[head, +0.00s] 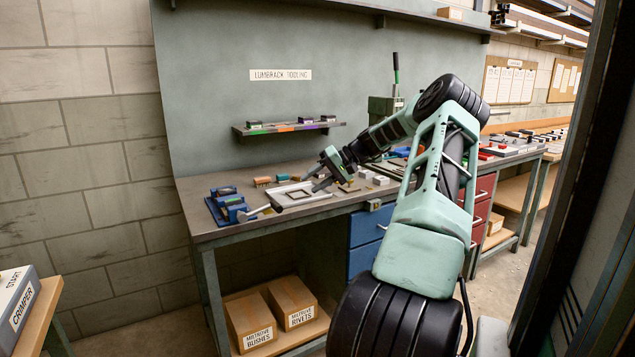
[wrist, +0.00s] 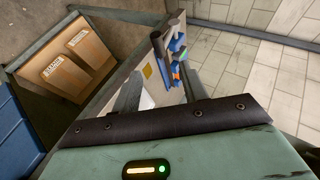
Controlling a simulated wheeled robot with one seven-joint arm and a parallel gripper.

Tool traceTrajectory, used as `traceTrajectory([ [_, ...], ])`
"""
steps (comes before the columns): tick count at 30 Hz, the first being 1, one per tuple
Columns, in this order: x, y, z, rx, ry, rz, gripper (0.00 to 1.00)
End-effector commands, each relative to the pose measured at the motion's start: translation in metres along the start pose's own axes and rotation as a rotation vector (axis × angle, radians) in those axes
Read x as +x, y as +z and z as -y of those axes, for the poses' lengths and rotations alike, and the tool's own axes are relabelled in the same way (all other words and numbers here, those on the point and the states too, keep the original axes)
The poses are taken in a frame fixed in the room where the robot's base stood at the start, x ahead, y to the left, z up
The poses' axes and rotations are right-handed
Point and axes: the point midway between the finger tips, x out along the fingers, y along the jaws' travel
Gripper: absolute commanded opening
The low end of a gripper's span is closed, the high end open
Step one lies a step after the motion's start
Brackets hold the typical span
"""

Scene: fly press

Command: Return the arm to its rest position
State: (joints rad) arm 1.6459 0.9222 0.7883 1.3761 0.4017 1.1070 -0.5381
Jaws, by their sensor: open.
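My gripper (head: 318,177) is at the end of my arm, which reaches from the lower right over the workbench (head: 225,232) in the head view. Its fingers are apart with nothing seen between them, close above the bench top by a pale square frame (head: 303,190). I cannot tell whether it touches anything. In the wrist view the two fingers (wrist: 158,90) point toward the bench edge and the blue tooling beyond. The fly press (head: 385,105), with its upright black-handled lever, is partly hidden behind my arm.
A blue fixture (head: 228,204) stands at the bench's left end. A small shelf (head: 288,128) hangs on the back panel. Boxes marked bushes (head: 250,322) and rivets (head: 297,302) lie on the lower shelf. A crimper (head: 18,305) stands at far left. A dark post (head: 575,170) rises at right.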

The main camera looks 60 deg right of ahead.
Motion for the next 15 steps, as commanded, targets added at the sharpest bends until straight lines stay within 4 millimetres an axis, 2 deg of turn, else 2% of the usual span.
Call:
traceTrajectory([
  [5, -0.0095, 0.0002, 0.0000, 0.000, 0.000, 0.000, 0.43],
  [15, -0.0101, 0.0002, 0.0002, 0.000, -0.001, 0.001, 0.43],
])
